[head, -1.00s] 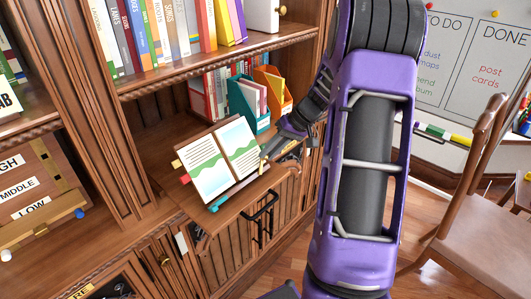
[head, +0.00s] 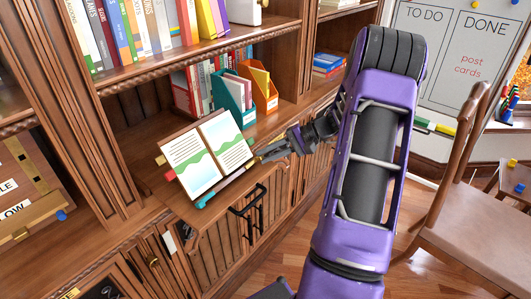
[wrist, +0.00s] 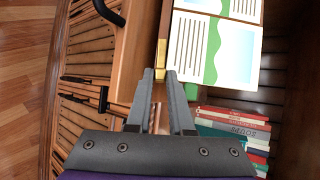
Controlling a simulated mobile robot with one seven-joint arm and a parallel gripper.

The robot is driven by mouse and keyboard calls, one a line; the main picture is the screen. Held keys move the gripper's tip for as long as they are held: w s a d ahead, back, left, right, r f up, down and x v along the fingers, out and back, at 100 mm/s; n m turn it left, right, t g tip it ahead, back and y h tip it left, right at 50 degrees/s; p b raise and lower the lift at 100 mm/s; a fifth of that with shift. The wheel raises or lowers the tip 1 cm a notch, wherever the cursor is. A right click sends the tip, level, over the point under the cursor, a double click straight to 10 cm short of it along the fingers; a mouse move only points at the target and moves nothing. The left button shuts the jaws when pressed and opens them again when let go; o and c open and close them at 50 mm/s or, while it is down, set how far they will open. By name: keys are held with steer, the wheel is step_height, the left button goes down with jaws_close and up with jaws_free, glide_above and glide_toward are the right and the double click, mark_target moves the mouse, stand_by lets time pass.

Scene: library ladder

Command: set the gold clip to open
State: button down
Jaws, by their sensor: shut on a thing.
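The gold clip (wrist: 161,72) is a small gold-yellow piece at the edge of the open book's page in the wrist view. In the head view the clip (head: 257,159) is tiny, at the right end of the ledge under the book. My gripper (wrist: 160,76) has its two grey fingertips close on either side of the clip and is shut on it. In the head view my gripper (head: 264,154) reaches in from the right. The open book (head: 208,155) leans on its stand, with green and blue pictures. Whether the clip is open or shut is too small to tell.
A teal file box (head: 234,98) and an orange one (head: 263,92) stand behind the book. Cabinet doors with black handles (head: 249,212) lie below. A wooden chair (head: 470,190) stands at the right. Red and green books (wrist: 232,128) are close to my gripper's right side.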

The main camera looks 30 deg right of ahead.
steer(key=shift+s+f+m, duration=0.1)
steer(key=shift+f+m, duration=0.05)
steer(key=shift+m, duration=0.25)
steer(key=c, duration=0.8)
jaws_free()
steer(key=v, duration=1.7)
steer(key=shift+s+d+p, duration=0.2)
steer(key=shift+d+p, duration=0.05)
steer(key=shift+p, duration=0.1)
